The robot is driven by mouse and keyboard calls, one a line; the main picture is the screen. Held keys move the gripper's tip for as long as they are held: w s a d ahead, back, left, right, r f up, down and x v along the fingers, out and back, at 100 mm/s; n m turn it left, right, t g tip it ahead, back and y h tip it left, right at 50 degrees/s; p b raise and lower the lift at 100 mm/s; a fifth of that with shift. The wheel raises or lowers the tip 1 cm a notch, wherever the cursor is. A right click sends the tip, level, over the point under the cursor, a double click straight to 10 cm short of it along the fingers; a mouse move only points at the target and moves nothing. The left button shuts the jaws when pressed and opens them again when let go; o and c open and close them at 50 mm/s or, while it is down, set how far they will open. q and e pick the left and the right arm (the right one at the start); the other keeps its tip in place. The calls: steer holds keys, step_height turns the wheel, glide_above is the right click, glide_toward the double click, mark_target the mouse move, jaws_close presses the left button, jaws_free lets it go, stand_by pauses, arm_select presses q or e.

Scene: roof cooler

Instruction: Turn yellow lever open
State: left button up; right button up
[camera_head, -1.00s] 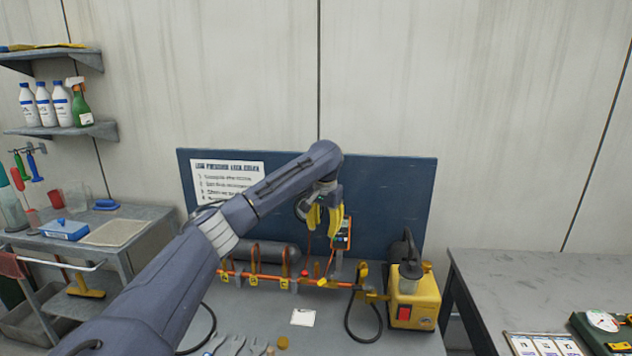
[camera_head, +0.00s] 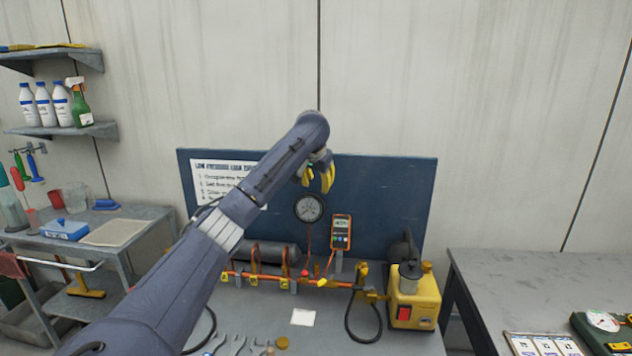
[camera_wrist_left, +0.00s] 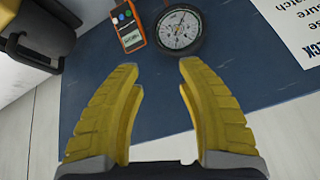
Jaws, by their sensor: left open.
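A yellow lever (camera_head: 326,282) shows small on the orange pipe (camera_head: 260,278) along the back of the bench, below the gauge; its exact position is hard to tell at this size. My left gripper (camera_head: 316,178) is open and empty, raised in front of the blue back panel above the gauge and well clear of the pipe. In the left wrist view its two yellow fingers (camera_wrist_left: 158,75) are spread apart with nothing between them. The lever does not show in the left wrist view. My right gripper is not in view.
A round gauge (camera_head: 309,208) and an orange meter (camera_head: 341,232) stand before the blue panel (camera_head: 400,200). A yellow pump (camera_head: 414,300) with a black hose is at the bench's right. Wrenches and a white card (camera_head: 303,317) lie at the front.

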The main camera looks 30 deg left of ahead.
arm_select(q)
steer(key=shift+w+a+r, duration=0.1)
steer(key=shift+a+r, duration=0.1)
steer(key=shift+r, duration=0.05)
steer(key=shift+r, duration=0.1)
stand_by(0.3)
steer(key=m+g+h, duration=0.3)
steer(key=g, duration=0.3)
glide_toward(322, 281)
step_height(322, 281, down, 9)
steer(key=shift+f, duration=0.2)
steer(key=shift+o, duration=0.2)
jaws_close()
